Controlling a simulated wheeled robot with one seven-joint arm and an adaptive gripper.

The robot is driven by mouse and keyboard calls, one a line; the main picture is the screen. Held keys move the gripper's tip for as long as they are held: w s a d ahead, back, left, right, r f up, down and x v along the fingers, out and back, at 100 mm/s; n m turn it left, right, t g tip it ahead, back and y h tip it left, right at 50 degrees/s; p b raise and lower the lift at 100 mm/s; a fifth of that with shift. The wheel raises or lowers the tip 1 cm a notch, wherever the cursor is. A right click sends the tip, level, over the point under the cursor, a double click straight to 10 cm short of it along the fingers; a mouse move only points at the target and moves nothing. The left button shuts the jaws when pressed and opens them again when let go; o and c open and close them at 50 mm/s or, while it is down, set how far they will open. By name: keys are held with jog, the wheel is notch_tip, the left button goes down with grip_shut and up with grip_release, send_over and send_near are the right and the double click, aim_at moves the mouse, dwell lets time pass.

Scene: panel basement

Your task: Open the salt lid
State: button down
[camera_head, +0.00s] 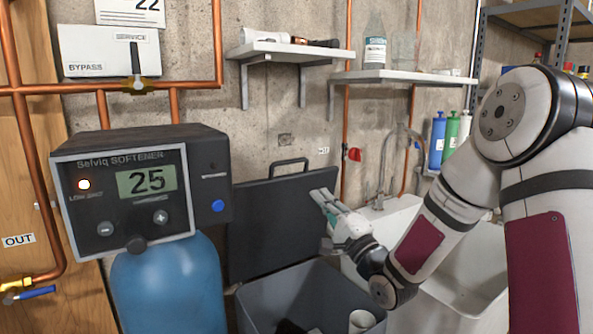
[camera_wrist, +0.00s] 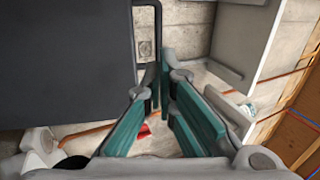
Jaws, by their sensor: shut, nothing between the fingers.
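The salt lid (camera_head: 268,225) is a dark grey panel with a handle (camera_head: 289,168) on its top edge. In the head view it stands raised, roughly upright, behind the open grey salt bin (camera_head: 262,300). In the wrist view the lid (camera_wrist: 62,70) fills the upper left. My gripper (camera_head: 321,197) is at the lid's right edge, fingers pointing up and left. In the wrist view its teal-padded fingers (camera_wrist: 166,60) meet at the tips with nothing between them, close to the lid's edge. I cannot tell whether they touch it.
The blue softener tank (camera_head: 168,285) with its control box (camera_head: 140,190) stands left of the bin. A white sink (camera_head: 470,275) lies to the right, under my arm. Two wall shelves (camera_head: 290,50) (camera_head: 400,77) hang above.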

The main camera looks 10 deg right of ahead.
aim_at(292, 162)
jog(key=x, duration=1.2)
jog(key=shift+w+r, duration=0.1)
jog(key=shift+w, duration=0.05)
jog(key=shift+w+a+r, duration=0.1)
jog(key=shift+w+a, duration=0.05)
jog(key=shift+w, duration=0.05)
jog(key=w+a+r+g+b, duration=0.1)
jog(key=w+a, duration=0.2)
jog(key=w, duration=0.6)
jog(key=shift+r, duration=0.3)
jog(key=shift+s, duration=0.15)
